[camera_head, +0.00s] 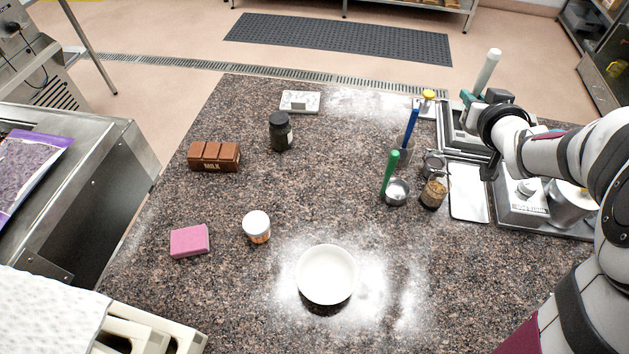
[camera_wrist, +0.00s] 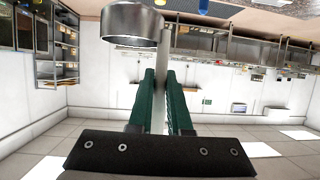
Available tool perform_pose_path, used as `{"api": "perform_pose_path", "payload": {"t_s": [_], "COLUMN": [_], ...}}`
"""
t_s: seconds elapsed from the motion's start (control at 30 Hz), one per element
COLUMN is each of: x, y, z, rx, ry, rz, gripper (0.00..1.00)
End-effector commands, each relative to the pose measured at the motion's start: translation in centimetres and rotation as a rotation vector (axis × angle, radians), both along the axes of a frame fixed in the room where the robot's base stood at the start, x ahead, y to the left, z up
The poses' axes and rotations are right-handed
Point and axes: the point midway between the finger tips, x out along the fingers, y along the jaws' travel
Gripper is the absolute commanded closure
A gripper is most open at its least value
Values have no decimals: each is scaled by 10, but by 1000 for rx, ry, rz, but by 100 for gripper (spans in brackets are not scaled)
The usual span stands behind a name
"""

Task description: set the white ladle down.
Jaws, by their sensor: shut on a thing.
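The white ladle has a white handle (camera_head: 487,72) that stands nearly upright, slightly tilted, above the far right of the counter in the head view. My gripper (camera_head: 474,97) is shut on this handle. In the wrist view the handle (camera_wrist: 160,68) runs between the green fingers of my gripper (camera_wrist: 161,85). The ladle's steel cup (camera_wrist: 131,24) shows there, clear of the fingers. In the head view the cup is hidden, and I cannot tell whether it touches anything below.
A blue-handled ladle (camera_head: 410,128) and a green-handled ladle (camera_head: 390,173) stand left of my arm, beside a spice jar (camera_head: 433,191). A white bowl (camera_head: 327,274) stands in front. The counter's middle (camera_head: 320,195) is clear.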

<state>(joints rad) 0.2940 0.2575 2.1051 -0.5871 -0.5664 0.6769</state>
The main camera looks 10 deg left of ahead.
Motion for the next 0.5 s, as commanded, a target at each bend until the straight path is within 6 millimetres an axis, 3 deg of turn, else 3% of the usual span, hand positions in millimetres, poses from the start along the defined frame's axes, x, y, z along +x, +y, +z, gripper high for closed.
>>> {"api": "perform_pose_path", "payload": {"t_s": [0.23,0.4,0.5], "x": [0,-21,-37], "y": [109,188,222], "z": [4,2,-1], "rx": [-1,-1,0], "ry": [-2,0,0], "rz": [322,571,687], "gripper": [100,100,100]}}
